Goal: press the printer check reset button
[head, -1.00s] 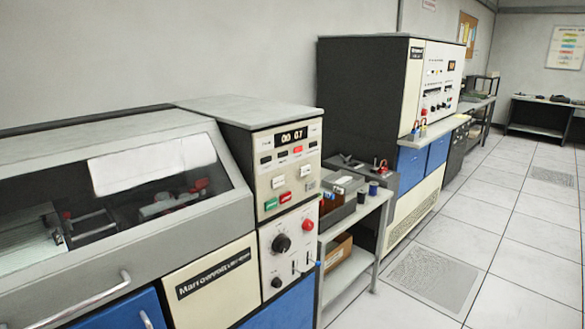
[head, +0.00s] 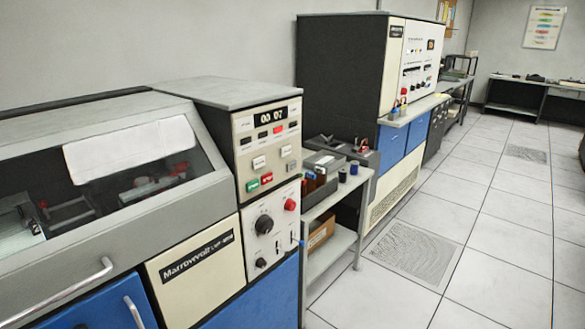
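The printer (head: 195,262) stands at the left, with a grey lid, a slanted window and blue lower doors. Its control panel (head: 240,171) is at its right end. The panel has a small number display (head: 268,118), a row of small dark and red lamps, two pale buttons (head: 259,162) (head: 285,151), a green button (head: 253,185) and a red button (head: 267,178). Below are a black knob (head: 264,224) and a round red button (head: 290,204). The labels are too small to read, so I cannot tell which is check reset. Neither gripper is in view.
A grey shelf cart (head: 335,240) with bins and small spools stands right of the printer. Behind it is a tall black and white cabinet (head: 342,70) with blue doors. Tables (head: 535,100) stand at the back right. The tiled floor (head: 480,240) at the right is open.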

